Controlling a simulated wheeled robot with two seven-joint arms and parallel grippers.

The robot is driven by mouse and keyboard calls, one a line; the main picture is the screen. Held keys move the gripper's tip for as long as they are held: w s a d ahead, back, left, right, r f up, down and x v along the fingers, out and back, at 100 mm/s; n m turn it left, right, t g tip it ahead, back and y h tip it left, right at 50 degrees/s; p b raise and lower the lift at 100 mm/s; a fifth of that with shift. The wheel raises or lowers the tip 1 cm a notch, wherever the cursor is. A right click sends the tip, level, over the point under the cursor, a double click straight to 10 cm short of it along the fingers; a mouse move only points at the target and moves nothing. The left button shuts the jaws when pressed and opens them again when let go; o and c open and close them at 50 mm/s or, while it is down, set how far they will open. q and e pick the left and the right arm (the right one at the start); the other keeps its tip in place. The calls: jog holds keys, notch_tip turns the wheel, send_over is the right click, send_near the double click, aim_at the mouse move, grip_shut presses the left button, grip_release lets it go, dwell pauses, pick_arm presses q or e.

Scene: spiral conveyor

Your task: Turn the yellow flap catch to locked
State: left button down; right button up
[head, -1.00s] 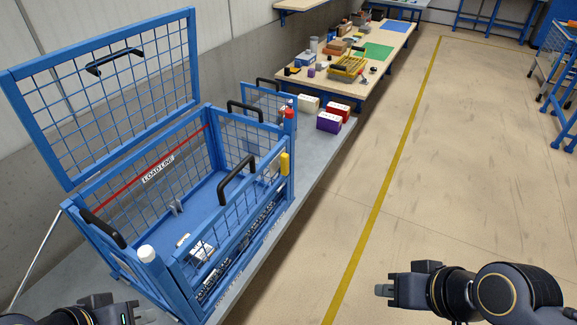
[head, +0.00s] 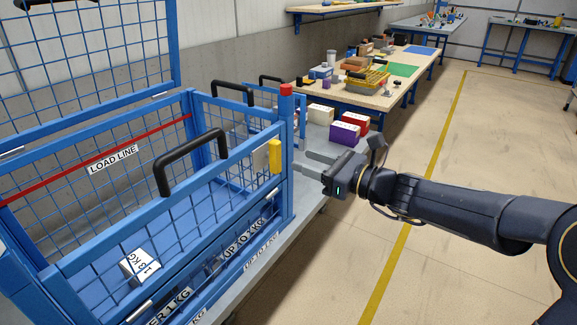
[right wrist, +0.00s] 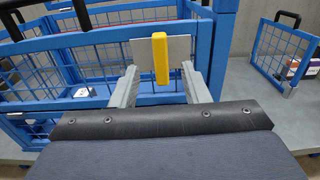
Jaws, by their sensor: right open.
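The yellow flap catch (head: 274,157) stands upright on the front side of the blue mesh cage, close to the corner post with the red cap (head: 286,90). In the right wrist view the catch (right wrist: 160,58) is upright in front of a pale plate (right wrist: 178,52). My right gripper (head: 303,163) is open, just right of the catch and the post in the head view. Its two grey fingers appear on either side of the catch in the wrist view, and I cannot tell a touch. My left gripper is out of view.
The cage flap has a black handle (head: 190,160). A white weight block (head: 140,267) lies inside the cage. Purple (head: 345,138), red (head: 355,124) and white (head: 320,114) boxes stand behind the gripper. The floor (head: 490,170) at right is clear.

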aim_at(279, 151)
jog(key=x, duration=0.7)
jog(key=shift+w+a, duration=0.25)
jog(key=shift+a, duration=0.05)
jog(key=shift+c, duration=0.3)
